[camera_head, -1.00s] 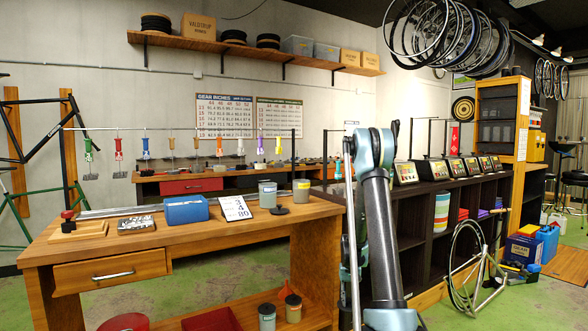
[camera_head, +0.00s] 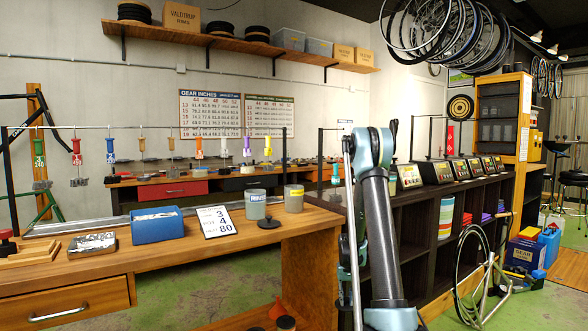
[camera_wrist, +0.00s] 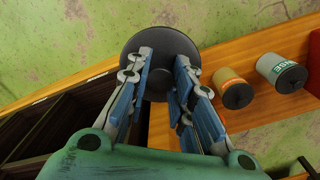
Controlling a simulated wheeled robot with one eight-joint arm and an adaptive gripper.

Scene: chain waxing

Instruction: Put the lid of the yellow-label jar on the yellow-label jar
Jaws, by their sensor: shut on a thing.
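The yellow-label jar (camera_head: 294,199), a grey cup with a yellow band, stands upright on the wooden workbench with no lid on top. A similar grey jar with a blue-lettered pale label (camera_head: 255,205) stands left of it. A loose black lid (camera_head: 269,223) lies on the bench in front of and between them. In the wrist view my gripper (camera_wrist: 160,85) is shut on a dark round lid (camera_wrist: 160,48); I cannot tell from its look which jar it belongs to.
A blue box (camera_head: 157,225), a number card (camera_head: 215,222) and a tin (camera_head: 92,243) sit on the workbench (camera_head: 200,262). Below, the wrist view shows an orange-label jar (camera_wrist: 232,82) and another grey jar (camera_wrist: 275,65) on a wooden surface. A dark shelf (camera_head: 390,245) stands at right.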

